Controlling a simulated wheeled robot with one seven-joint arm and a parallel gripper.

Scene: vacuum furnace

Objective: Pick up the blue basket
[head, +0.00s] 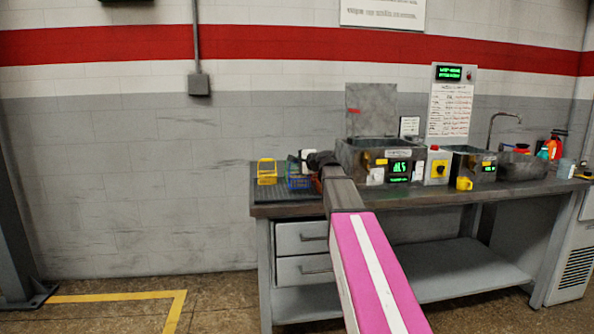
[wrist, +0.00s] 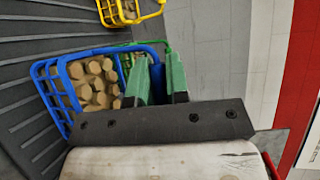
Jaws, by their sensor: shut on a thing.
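The blue basket (wrist: 72,85) is left of centre in the wrist view, with several tan cylindrical pieces inside. In the head view the blue basket (head: 297,183) is small, on the bench's left part. My gripper (wrist: 160,78) has two green fingers, shut at the right end of the blue basket, where its blue rim runs in between them. The exact contact is partly hidden by the fingers and the dark gripper body. In the head view my gripper (head: 318,160) is a dark shape just right of the basket. I cannot tell whether the basket touches the mat.
A yellow basket (head: 266,171) with similar pieces stands left of the blue one. A green basket frame (wrist: 163,44) shows close behind the blue basket. A furnace box (head: 375,158) stands to the right on the bench (head: 420,198).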

